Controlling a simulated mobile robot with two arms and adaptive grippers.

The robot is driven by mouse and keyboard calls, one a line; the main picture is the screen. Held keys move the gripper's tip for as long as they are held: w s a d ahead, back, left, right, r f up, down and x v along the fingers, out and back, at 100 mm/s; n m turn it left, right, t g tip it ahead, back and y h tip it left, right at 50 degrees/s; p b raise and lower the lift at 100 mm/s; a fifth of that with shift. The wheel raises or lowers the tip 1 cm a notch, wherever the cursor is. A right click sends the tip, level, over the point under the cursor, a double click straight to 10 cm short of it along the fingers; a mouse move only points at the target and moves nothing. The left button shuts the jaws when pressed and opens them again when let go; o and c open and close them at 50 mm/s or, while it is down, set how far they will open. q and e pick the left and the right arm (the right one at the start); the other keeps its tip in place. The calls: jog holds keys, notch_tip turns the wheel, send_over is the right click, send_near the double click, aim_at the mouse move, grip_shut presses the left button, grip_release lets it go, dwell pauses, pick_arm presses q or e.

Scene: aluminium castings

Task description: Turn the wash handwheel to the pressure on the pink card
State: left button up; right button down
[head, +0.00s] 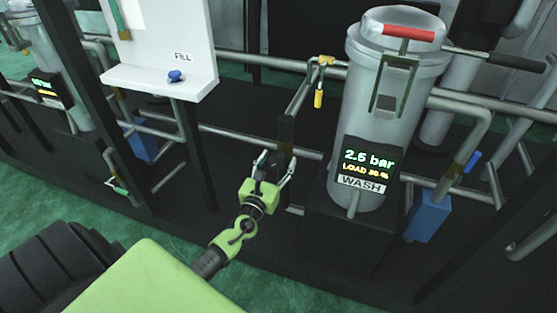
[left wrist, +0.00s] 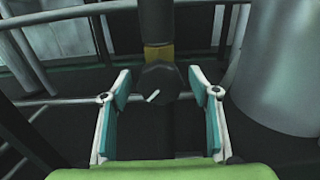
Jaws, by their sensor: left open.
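The wash handwheel seems to be the dark, many-sided knob with a short white mark (left wrist: 155,95) in the left wrist view. It sits below a dark post with a yellow-brown band. My left gripper (head: 276,163) is open, its fingers on either side of the knob. In the left wrist view the teal pads of the gripper (left wrist: 159,84) show gaps to the knob. In the head view the gripper mostly hides the knob. The wash display (head: 369,160) reads 2.5 bar, above a WASH label (head: 361,184). No pink card is in view. My right gripper is not in view.
A grey wash vessel (head: 385,105) with a red-handled lid stands right of my left gripper. A yellow-handled valve (head: 318,96) hangs behind. A white FILL panel (head: 160,45) with a blue knob stands left.

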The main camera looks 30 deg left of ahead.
pick_arm(q)
jog(key=shift+w+a, duration=0.1)
jog(key=shift+w, duration=0.35)
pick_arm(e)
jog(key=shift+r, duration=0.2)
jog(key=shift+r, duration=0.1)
pick_arm(q)
jog(key=c, duration=1.1)
jog(key=shift+c, duration=0.2)
